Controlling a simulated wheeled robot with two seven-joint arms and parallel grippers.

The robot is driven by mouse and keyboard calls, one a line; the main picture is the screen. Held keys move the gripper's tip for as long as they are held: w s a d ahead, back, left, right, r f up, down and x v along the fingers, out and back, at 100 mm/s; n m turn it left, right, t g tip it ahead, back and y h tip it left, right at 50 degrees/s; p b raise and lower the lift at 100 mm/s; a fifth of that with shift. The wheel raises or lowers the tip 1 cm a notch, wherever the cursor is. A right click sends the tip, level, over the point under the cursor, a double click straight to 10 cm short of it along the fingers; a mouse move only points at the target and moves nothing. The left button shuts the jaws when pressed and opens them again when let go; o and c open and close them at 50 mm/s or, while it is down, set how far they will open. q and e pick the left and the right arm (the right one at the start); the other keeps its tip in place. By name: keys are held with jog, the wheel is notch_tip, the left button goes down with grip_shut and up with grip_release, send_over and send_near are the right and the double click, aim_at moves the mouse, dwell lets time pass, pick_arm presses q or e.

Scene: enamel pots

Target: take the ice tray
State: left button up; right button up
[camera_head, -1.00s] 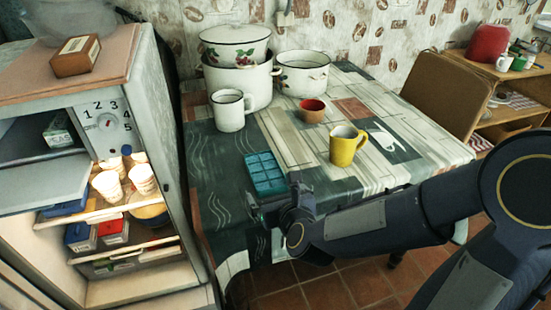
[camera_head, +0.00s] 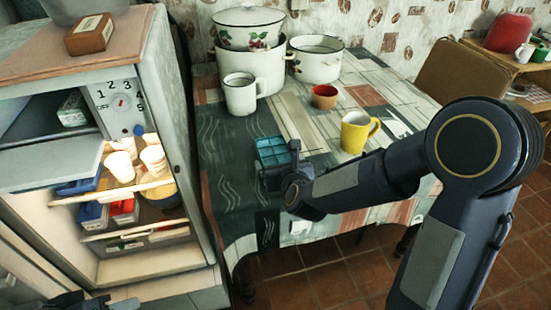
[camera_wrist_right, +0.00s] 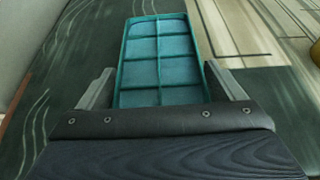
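The teal ice tray (camera_head: 272,150) lies on the patterned tablecloth near the table's left front edge. In the right wrist view the ice tray (camera_wrist_right: 160,55) shows its square compartments. My right gripper (camera_head: 282,160) is at the tray's near end. In the right wrist view the right gripper (camera_wrist_right: 160,88) is open, with one finger on each side of the tray's near end. Small gaps seem to remain between fingers and tray. The near end of the tray is hidden behind the gripper body. Part of my left gripper (camera_head: 85,304) shows at the bottom left edge; its fingers are unclear.
A yellow mug (camera_head: 355,132) and a red-brown bowl (camera_head: 324,97) stand right of the tray. A white enamel mug (camera_head: 240,94) and enamel pots (camera_head: 316,62) stand behind it. The open fridge (camera_head: 150,265) is at the left, with cups and boxes inside.

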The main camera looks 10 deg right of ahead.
aim_at(279, 154)
jog(key=c, duration=0.8)
jog(key=shift+c, duration=0.2)
jog(key=shift+r, duration=0.15)
jog(key=shift+r+p, duration=0.55)
jog(key=shift+r, duration=0.9)
jog(key=s+a+r+p, duration=0.3)
jog(key=s+r, duration=0.6)
jog(key=s, duration=0.4)
jog(key=shift+s+r+p, duration=0.25)
jog(key=shift+r+p, duration=0.15)
jog(key=shift+p, duration=0.45)
